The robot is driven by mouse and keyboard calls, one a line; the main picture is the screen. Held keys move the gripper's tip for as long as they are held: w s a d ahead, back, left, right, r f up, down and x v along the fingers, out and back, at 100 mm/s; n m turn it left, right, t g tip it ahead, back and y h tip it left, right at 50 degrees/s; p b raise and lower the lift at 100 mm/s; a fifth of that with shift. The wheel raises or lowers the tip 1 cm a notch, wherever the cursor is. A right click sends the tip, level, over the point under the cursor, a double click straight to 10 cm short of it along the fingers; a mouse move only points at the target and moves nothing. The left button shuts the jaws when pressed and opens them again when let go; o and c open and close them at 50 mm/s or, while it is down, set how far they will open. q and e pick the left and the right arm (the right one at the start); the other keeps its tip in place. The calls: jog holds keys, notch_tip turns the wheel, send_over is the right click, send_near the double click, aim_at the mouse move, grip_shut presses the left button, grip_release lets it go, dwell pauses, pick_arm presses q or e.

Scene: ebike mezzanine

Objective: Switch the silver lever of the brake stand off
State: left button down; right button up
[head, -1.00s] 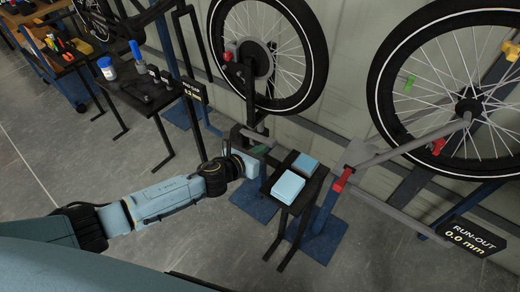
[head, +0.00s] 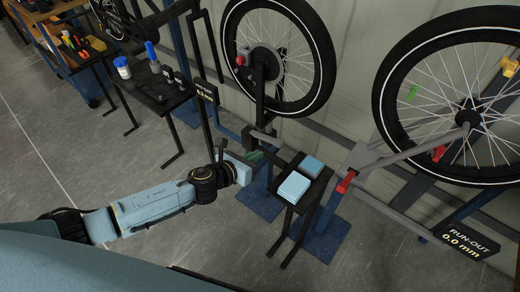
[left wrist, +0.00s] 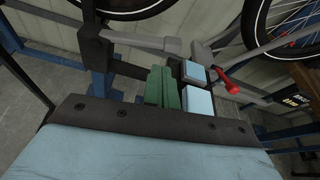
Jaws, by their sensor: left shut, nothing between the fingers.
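The brake stand (head: 260,95) holds the left-hand wheel and has a sign (head: 206,91) whose reading is hard to make out. A grey, silver-looking lever (left wrist: 140,41) runs across the upper middle of the left wrist view from a dark block. In the head view its bar (head: 284,145) lies low on the stand, just beyond my fingers. My left gripper (head: 253,156) is shut and empty. Its green fingers (left wrist: 163,88) point toward the lever, a little below it in the wrist view; contact cannot be told. My right gripper is out of view.
Two light blue blocks (head: 294,185) sit on a small black stand right of my left gripper. A second wheel stand with a red lever (head: 346,182) and a run-out sign (head: 465,239) stands farther right. A tool table (head: 155,90) is at left. The floor between is clear.

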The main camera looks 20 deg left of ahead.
pick_arm(q)
jog(key=v, duration=0.3)
jog(key=shift+s+a+f+p, duration=0.2)
jog(key=shift+s+p, duration=0.1)
jog(key=shift+p, duration=0.1)
